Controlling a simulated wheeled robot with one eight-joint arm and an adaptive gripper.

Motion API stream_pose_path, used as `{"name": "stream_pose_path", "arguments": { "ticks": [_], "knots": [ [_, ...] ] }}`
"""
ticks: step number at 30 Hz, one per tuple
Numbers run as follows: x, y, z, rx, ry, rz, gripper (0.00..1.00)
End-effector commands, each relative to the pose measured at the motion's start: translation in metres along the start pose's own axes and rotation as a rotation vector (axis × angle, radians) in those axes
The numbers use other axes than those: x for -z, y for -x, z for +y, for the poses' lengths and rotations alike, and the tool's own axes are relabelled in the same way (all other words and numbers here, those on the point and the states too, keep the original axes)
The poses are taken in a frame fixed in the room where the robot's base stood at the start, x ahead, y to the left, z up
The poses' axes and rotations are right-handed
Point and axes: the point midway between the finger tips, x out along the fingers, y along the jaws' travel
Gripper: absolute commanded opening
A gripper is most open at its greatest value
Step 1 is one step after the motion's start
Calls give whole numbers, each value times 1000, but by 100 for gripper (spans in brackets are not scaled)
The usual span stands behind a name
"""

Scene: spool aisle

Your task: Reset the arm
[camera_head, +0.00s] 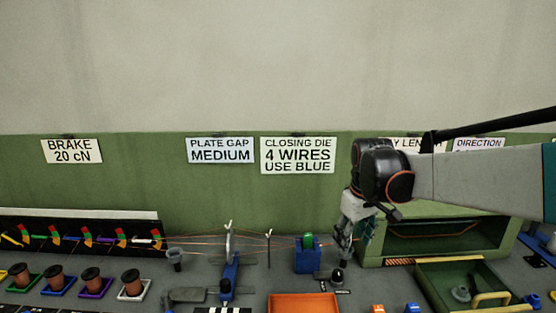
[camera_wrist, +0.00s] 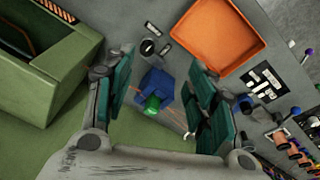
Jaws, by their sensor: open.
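My gripper (camera_head: 350,240) hangs from my arm at the right of the head view, above the bench near a blue block-shaped holder (camera_head: 307,258) with a green top (camera_head: 308,241). In the wrist view my gripper (camera_wrist: 160,105) has its two teal-padded fingers spread wide. The blue holder (camera_wrist: 156,84) and its green top (camera_wrist: 152,103) show between the fingers, below them. I see nothing held.
An orange tray (camera_head: 303,303) lies at the bench front. A green open box (camera_head: 440,236) and a green drawer (camera_head: 455,270) stand to the right. Copper spools (camera_head: 92,277) and stretched wires are at the left. Signs hang on the wall, including a closing die sign (camera_head: 298,155).

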Motion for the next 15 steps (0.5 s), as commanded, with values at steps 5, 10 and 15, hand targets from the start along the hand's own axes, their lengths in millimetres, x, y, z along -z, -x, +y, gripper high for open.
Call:
{"name": "stream_pose_path", "arguments": {
  "ticks": [5, 10, 15],
  "knots": [
    [-40, 29, -19, -29, -73, 70, 51],
    [-78, 47, -36, -53, -144, 141, 51],
    [-117, 57, -54, -71, -215, 212, 51]
  ]
}}
